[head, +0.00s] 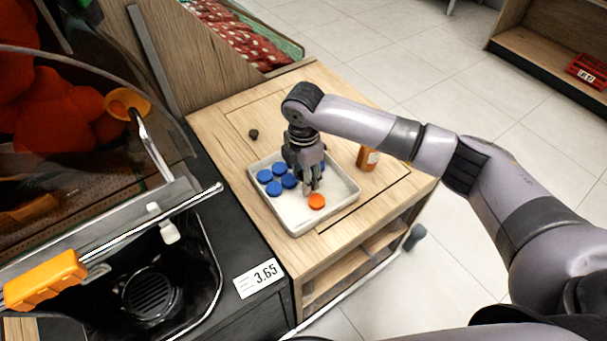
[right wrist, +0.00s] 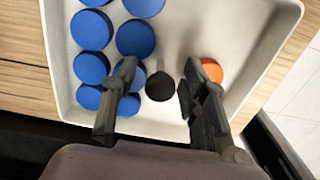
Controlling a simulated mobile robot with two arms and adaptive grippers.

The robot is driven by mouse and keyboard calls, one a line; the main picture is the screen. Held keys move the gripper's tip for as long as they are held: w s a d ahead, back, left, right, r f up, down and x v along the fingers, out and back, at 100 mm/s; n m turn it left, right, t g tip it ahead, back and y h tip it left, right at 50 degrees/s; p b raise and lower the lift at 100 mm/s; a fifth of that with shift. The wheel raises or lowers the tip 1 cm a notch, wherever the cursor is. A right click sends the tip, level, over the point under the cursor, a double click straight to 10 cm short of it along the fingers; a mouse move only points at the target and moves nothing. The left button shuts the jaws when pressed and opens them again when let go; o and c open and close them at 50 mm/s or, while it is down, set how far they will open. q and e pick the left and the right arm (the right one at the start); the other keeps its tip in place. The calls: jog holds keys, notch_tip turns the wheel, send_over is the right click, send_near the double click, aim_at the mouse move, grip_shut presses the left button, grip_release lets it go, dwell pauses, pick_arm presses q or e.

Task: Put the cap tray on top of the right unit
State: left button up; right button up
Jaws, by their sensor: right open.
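The white cap tray (head: 341,192) lies on the light wooden top of the right unit (head: 225,125). It holds several blue caps (head: 274,188) and one orange cap (head: 316,201). My right gripper (head: 312,188) points down into the tray, open, with its fingers close to the orange cap. In the right wrist view, the tray (right wrist: 215,25) fills most of the picture, with blue caps (right wrist: 136,38) at left and the orange cap (right wrist: 211,70) beside the right finger. A small dark round piece (right wrist: 160,86) shows between the fingers; I cannot tell what it is.
An orange bottle (head: 367,158) stands right of the tray on the unit. A small dark knob (head: 253,134) lies behind the tray. The black juicer counter (head: 240,240) with a price card (head: 258,278) adjoins at left. The tiled floor (head: 440,55) is open at right.

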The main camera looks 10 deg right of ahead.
jog(key=shift+r, duration=0.1)
notch_tip(320, 180, up, 12)
dwell(0.4)
